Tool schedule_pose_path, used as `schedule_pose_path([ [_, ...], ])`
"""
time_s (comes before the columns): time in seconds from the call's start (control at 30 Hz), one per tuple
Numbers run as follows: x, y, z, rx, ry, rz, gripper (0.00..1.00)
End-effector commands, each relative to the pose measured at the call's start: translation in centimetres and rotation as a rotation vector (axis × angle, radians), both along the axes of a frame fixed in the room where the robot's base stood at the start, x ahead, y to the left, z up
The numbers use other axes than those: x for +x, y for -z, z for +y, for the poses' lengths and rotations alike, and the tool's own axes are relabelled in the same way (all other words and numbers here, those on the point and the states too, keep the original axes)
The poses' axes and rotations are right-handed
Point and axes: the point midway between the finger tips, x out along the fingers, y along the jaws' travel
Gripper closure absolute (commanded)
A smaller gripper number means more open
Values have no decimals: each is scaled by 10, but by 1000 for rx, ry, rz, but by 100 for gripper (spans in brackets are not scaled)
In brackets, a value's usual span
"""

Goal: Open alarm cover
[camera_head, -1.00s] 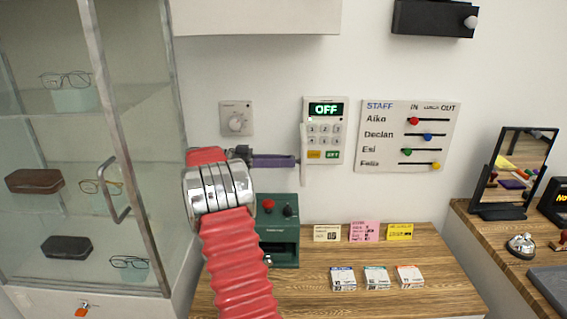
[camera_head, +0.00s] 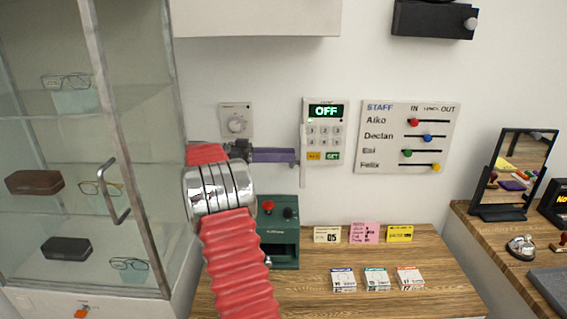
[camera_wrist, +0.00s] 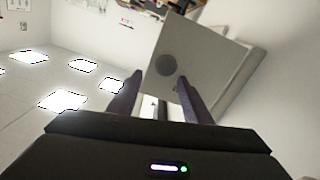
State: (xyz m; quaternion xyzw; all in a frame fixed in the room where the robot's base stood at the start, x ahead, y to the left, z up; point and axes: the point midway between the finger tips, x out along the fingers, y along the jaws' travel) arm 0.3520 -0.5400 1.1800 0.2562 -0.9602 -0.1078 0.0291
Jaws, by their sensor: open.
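The alarm panel (camera_head: 325,130) is on the wall, with a lit green OFF display and its keys in plain view. A thin pale strip (camera_head: 303,170) stands at its left edge; it looks like the cover swung out, seen nearly edge-on. In the wrist view a pale flat plate (camera_wrist: 215,65) with a round grey disc is just ahead, probably the same cover. My gripper (camera_head: 296,156), with purple fingers, points right at the strip's left side. It is open in the wrist view (camera_wrist: 160,80), with nothing clearly held. I cannot tell whether a fingertip touches the plate.
A dial thermostat (camera_head: 236,120) is on the wall left of the panel. The staff board (camera_head: 408,140) hangs to its right. A green device (camera_head: 278,235) stands on the wooden counter (camera_head: 310,290) below. A glass cabinet (camera_head: 150,130) is at the left.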

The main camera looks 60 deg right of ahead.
Motion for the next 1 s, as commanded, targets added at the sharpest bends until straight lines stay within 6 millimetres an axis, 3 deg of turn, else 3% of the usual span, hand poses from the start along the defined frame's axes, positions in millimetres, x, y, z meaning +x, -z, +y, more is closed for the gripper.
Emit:
schedule_pose_path([
  [0.4, 1, -66, 0, -1, -3, -2, 55],
  [0.83, 1, -75, 0, 0, -2, 0, 56],
  [1.0, 1, -79, -1, -14, -22, -6, 68],
])
